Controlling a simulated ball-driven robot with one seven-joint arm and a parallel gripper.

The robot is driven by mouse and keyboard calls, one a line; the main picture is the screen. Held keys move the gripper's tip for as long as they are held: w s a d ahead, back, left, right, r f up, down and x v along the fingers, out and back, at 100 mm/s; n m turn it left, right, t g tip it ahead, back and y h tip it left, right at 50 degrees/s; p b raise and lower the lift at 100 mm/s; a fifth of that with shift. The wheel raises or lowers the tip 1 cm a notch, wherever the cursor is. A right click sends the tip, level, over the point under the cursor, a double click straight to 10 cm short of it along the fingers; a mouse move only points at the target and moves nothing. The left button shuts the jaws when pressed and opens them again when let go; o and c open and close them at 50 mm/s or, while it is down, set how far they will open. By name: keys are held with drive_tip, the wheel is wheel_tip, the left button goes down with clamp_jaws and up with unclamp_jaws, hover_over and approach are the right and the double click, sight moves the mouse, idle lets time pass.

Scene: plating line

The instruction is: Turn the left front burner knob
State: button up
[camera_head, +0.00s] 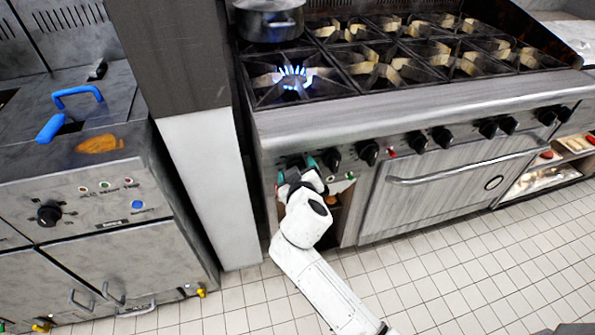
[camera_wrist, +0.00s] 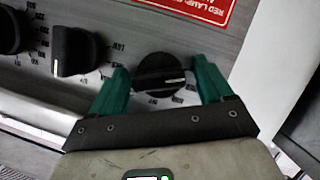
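The stove's front panel carries a row of black knobs. In the wrist view the end knob (camera_wrist: 160,72) is round and black, with a white pointer line towards the right of the picture. My gripper (camera_wrist: 162,78) has green fingers spread on either side of this knob, with small gaps seeming to show; contact is unclear. In the head view my gripper (camera_head: 296,168) is at the left end of the panel, and hides most of that knob. The left front burner (camera_head: 293,78) has a blue flame.
Other knobs (camera_head: 368,152) run rightward along the panel; another knob (camera_wrist: 75,52) is close beside my gripper in the wrist view. A pot (camera_head: 270,20) stands on the left rear burner. An oven handle (camera_head: 465,165) juts out below. The tiled floor (camera_head: 430,270) in front is clear.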

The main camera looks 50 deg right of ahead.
drive_tip(key=v, duration=1)
drive_tip(key=shift+s+a+r, duration=0.2)
drive_tip(key=shift+s+a, duration=0.05)
drive_tip(key=shift+s, duration=0.1)
idle(0.3)
drive_tip(key=s+a+f+n+g+y+p, duration=0.1)
drive_tip(key=s+a+f+g+y+p, duration=0.1)
drive_tip(key=s, duration=0.4)
drive_tip(key=s+a+f+n+g+y+p, duration=0.1)
drive_tip(key=s+a+f+g+y+p, duration=0.1)
drive_tip(key=s, duration=0.5)
drive_tip(key=s+a+f+g+y+p, duration=0.3)
drive_tip(key=s+a+g+y, duration=0.1)
drive_tip(key=s+g+y, duration=0.1)
drive_tip(key=shift+s+n+y, duration=0.3)
drive_tip(key=shift+s+n, duration=0.1)
drive_tip(key=shift+s, duration=0.35)
